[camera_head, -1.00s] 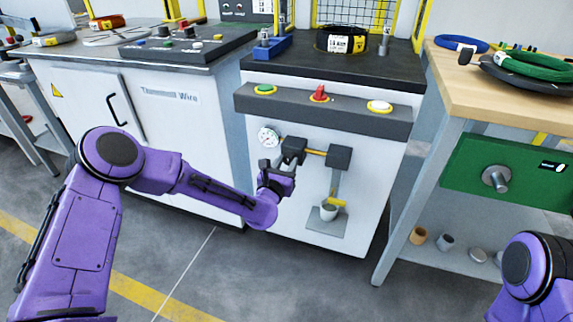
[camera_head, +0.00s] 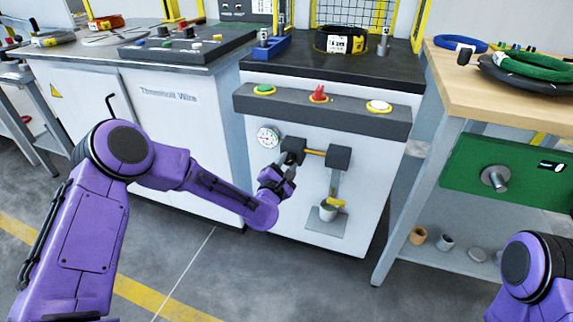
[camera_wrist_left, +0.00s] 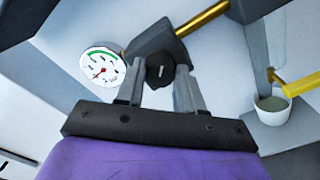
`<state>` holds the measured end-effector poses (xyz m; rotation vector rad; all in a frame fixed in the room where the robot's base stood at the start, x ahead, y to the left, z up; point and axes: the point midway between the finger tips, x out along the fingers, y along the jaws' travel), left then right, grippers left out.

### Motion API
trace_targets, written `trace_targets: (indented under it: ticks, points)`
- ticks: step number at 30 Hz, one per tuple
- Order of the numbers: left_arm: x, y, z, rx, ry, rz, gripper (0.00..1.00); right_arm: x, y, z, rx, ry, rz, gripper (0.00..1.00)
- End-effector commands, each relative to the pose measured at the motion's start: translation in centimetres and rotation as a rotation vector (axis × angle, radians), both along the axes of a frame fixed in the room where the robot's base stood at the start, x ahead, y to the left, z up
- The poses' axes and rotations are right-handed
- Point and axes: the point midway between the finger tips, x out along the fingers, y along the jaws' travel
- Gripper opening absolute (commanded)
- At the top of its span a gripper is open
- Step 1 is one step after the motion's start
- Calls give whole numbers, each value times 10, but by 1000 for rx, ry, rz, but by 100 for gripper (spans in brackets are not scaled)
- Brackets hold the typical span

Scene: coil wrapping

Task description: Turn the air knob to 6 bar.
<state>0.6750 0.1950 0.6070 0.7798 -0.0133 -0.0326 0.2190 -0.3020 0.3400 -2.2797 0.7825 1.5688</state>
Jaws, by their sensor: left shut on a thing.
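The air knob (camera_wrist_left: 159,69) is a dark round knob with a pale mark, under a dark regulator block (camera_head: 293,148) on the white cabinet front. My left gripper (camera_wrist_left: 160,82) is shut on the knob, one finger on each side of it. In the head view my left gripper (camera_head: 283,166) reaches up to the block from below left. A round white gauge (camera_wrist_left: 101,68) with a green arc and a red needle sits left of the knob; it also shows in the head view (camera_head: 268,136). The needle points to the lower left; its numbers are too small to read.
A brass pipe (camera_head: 315,152) runs to a second dark block (camera_head: 338,157). Below it are a yellow lever (camera_head: 337,201) and a white cup (camera_head: 328,212). A ledge (camera_head: 330,110) with green, red and white buttons juts out above. My right arm shows at lower right.

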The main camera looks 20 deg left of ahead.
Motion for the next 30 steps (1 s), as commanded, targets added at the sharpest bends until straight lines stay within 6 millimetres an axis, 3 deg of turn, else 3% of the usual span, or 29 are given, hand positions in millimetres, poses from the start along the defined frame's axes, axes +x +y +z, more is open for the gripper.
trace_targets:
  ticks: [30]
  points:
    - [0, -2, -3, 963, -32, -2, 6, 0, 0, 17, 0, 0, 0, 43]
